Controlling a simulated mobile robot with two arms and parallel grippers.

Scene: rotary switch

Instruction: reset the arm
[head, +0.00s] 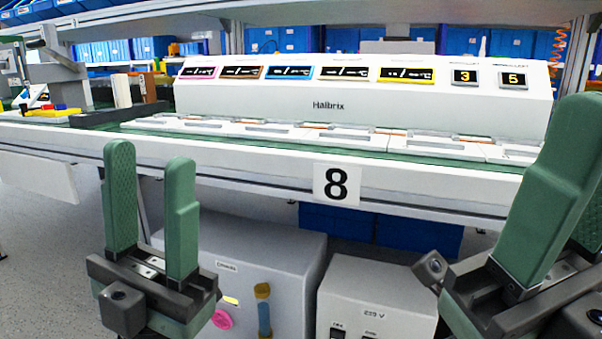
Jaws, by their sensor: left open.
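My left gripper (151,158) is upright at the lower left, with its two green fingers apart and nothing between them. It is in front of the workbench edge and a grey cabinet. My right gripper (572,150) is at the right edge, large and close to the camera. One green finger shows in full; the other is partly hidden behind it and cut off by the frame, so its opening is unclear. The grey cabinet (262,245) below the bench bears a round pink part (222,319) and a blue and tan upright part (264,310). No rotary switch is clearly recognisable.
The workbench edge (250,167) carries a sign "8" (337,185). A white Halbrix console (364,95) with several displays stands on it. A white 230 V box (376,297) sits below. Blue bins (285,39) line the back. Coloured items lie at far left.

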